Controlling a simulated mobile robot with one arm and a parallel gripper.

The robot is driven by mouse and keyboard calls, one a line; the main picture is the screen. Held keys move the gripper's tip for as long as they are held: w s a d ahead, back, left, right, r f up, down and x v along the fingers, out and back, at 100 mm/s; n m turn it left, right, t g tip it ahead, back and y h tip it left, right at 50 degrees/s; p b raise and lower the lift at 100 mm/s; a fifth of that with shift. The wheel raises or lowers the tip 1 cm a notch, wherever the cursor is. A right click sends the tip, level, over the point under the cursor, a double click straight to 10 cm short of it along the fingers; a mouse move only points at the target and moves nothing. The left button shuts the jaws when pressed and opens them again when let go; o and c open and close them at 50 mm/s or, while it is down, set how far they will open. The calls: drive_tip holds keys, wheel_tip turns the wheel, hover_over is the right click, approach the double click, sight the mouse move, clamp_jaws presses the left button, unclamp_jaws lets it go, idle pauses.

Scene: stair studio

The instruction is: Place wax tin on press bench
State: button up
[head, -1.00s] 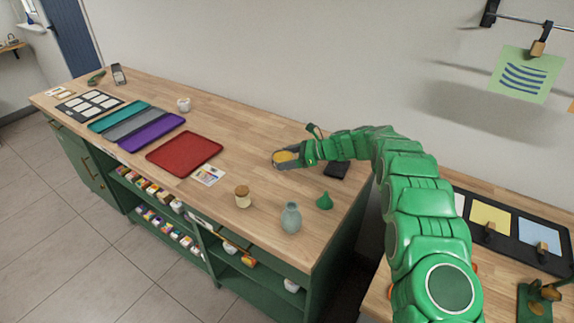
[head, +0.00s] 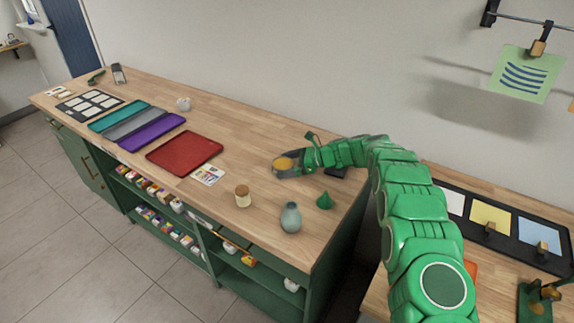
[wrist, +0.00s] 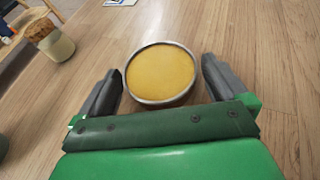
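The wax tin (head: 284,163), round and metal-rimmed with yellow wax, is at the right part of the long wooden counter. In the wrist view the tin (wrist: 160,76) lies between the two dark fingers of my gripper (wrist: 162,80). Thin gaps show between the tin and both fingers, so the gripper is open around it. In the head view my gripper (head: 290,165) reaches in from the right, low over the counter. A second wooden bench (head: 468,262) at the right carries a small green press (head: 541,298); it looks like the press bench, partly hidden by my arm.
A corked jar (head: 242,195), grey-blue vase (head: 291,217) and green cone (head: 324,201) stand in front of my gripper. A red tray (head: 185,152) lies to the left. A black tray with coloured sheets (head: 512,238) fills the right bench's back. A gap separates the benches.

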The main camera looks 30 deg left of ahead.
idle(0.3)
drive_tip(key=v, duration=0.7)
drive_tip(key=shift+w+d+f, duration=0.1)
drive_tip(key=shift+d, duration=0.3)
